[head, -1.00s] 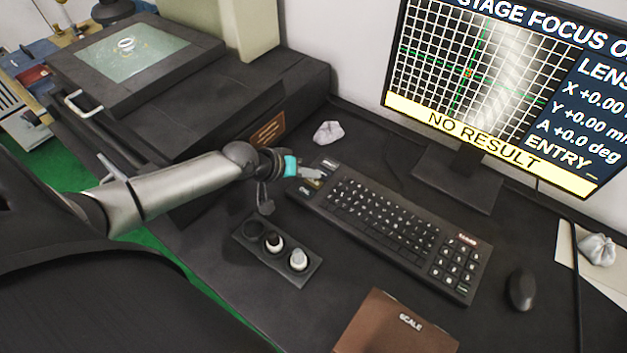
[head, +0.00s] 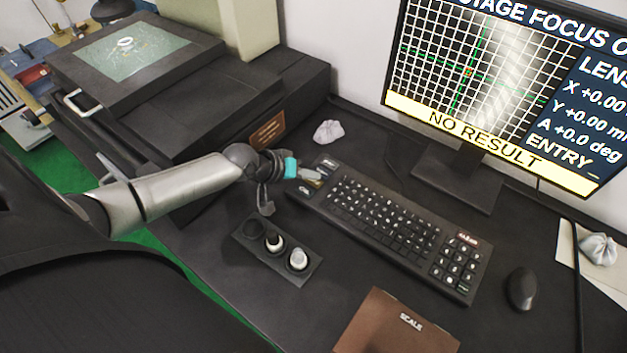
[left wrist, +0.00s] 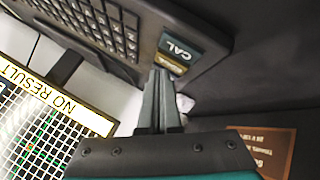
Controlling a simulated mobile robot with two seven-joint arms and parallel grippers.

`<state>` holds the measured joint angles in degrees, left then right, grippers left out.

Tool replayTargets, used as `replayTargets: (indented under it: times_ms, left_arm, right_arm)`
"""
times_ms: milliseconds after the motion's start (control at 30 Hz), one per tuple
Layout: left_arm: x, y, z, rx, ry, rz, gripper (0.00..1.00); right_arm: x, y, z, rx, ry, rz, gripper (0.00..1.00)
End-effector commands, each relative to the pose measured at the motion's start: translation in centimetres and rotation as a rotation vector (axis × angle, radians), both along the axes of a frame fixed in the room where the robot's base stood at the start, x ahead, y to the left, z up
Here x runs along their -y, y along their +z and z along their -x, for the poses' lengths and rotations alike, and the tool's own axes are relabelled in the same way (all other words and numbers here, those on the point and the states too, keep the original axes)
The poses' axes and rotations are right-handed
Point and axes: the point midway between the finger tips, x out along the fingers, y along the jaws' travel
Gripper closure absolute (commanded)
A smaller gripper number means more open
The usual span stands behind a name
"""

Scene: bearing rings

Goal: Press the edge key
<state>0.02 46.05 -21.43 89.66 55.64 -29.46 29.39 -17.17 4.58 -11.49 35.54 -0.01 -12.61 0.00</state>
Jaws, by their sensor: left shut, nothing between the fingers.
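The keyboard (head: 385,223) lies on the dark desk, with a small block of coloured keys at its far left end. In the left wrist view a blue-grey key marked CAL (left wrist: 181,46) shows, with a tan key (left wrist: 172,65) beside it. The tan key's legend is partly covered and I cannot read it surely. My left gripper (head: 318,178) is shut and empty, its fingertips over this key block. In the left wrist view the fingertips (left wrist: 160,73) are at the tan key; I cannot tell whether they touch it. My right gripper is out of view.
The monitor (head: 500,90) reads NO RESULT, with a blank entry line. A tray with round pieces (head: 277,250) is in front of the keyboard, beside a brown SCALE pad (head: 395,325). A mouse (head: 521,289) lies right; a crumpled cloth (head: 328,131) lies behind the gripper.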

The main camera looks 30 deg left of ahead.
Motion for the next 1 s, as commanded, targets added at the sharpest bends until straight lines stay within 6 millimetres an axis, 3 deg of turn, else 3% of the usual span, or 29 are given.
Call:
replayTargets:
  times_ms: [1000]
  left_arm:
    - [-0.01, -0.83, 0.01, 0.000, -0.001, -0.001, 1.00]
  right_arm:
    - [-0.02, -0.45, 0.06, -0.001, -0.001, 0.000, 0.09]
